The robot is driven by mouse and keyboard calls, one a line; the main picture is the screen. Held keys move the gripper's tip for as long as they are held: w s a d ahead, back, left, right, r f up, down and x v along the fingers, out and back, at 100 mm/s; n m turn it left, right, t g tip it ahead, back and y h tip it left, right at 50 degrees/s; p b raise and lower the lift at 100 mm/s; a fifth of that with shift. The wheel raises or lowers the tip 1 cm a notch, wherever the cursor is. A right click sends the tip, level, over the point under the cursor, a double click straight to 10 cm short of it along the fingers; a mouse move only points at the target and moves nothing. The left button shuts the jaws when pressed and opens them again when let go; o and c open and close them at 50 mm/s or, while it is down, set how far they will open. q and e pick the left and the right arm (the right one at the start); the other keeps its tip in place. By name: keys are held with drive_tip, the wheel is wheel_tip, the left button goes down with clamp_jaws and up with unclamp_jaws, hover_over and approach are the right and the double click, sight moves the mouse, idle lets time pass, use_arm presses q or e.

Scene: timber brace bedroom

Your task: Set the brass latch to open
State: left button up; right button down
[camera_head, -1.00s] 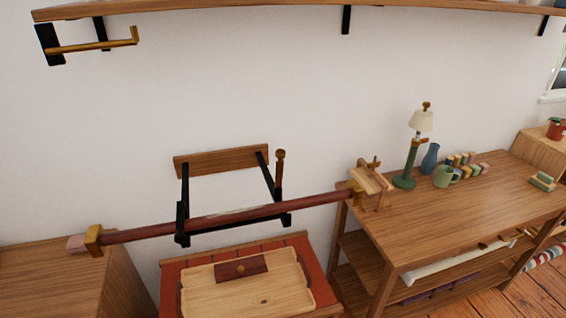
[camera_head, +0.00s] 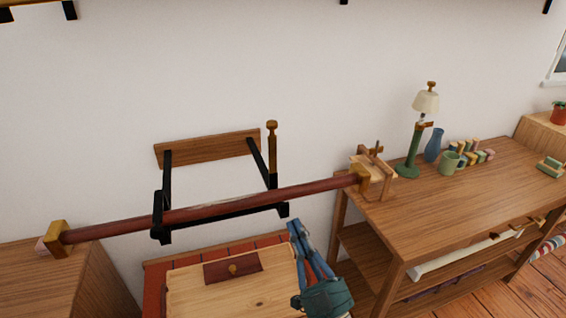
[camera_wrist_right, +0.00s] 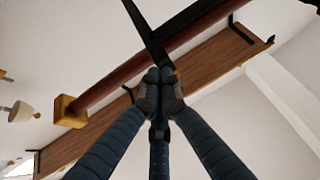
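An upright brass latch (camera_head: 272,158) with a rounded knob on top stands at the right arm of a black wall bracket (camera_head: 262,165). A long dark-red bar (camera_head: 200,214) with brass end blocks rests across the bracket. My right gripper (camera_head: 298,226) is below and right of the latch, just under the bar, pointing up, and clear of the latch. In the right wrist view its fingertips (camera_wrist_right: 160,82) are together with nothing visible between them. That view also shows the bar (camera_wrist_right: 120,78) and the bracket (camera_wrist_right: 148,36) beyond the fingers; I cannot make out the latch there. My left gripper is not in view.
A workbench (camera_head: 440,215) on the right holds a lamp (camera_head: 426,103), a blue vase (camera_head: 433,146) and a green mug (camera_head: 449,163). The bar's ends reach over the workbench and a left cabinet (camera_head: 100,275).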

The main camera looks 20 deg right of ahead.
sight(272, 149)
drive_tip(key=s+r+t+y, duration=0.1)
drive_tip(key=s+r+t, duration=0.35)
drive_tip(key=r, duration=0.65)
use_arm(q)
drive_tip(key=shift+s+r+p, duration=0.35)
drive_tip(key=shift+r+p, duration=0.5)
drive_tip(key=shift+p, duration=0.35)
use_arm(e)
drive_tip(key=w+a+r+g, duration=0.1)
drive_tip(key=w+r, duration=0.6)
drive_tip(key=w, duration=0.3)
drive_tip(key=shift+a, duration=0.25)
drive_tip(key=shift+r, duration=0.1)
use_arm(q)
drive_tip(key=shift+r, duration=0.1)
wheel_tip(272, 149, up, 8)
drive_tip(key=p, duration=0.8)
use_arm(e)
drive_tip(key=w+g, duration=0.1)
drive_tip(key=w+r+h, duration=0.1)
drive_tip(key=w+g, duration=0.1)
drive_tip(key=shift+r+m+g+h, duration=0.25)
drive_tip(key=shift+m+g+h, duration=0.05)
drive_tip(key=shift+g, duration=0.05)
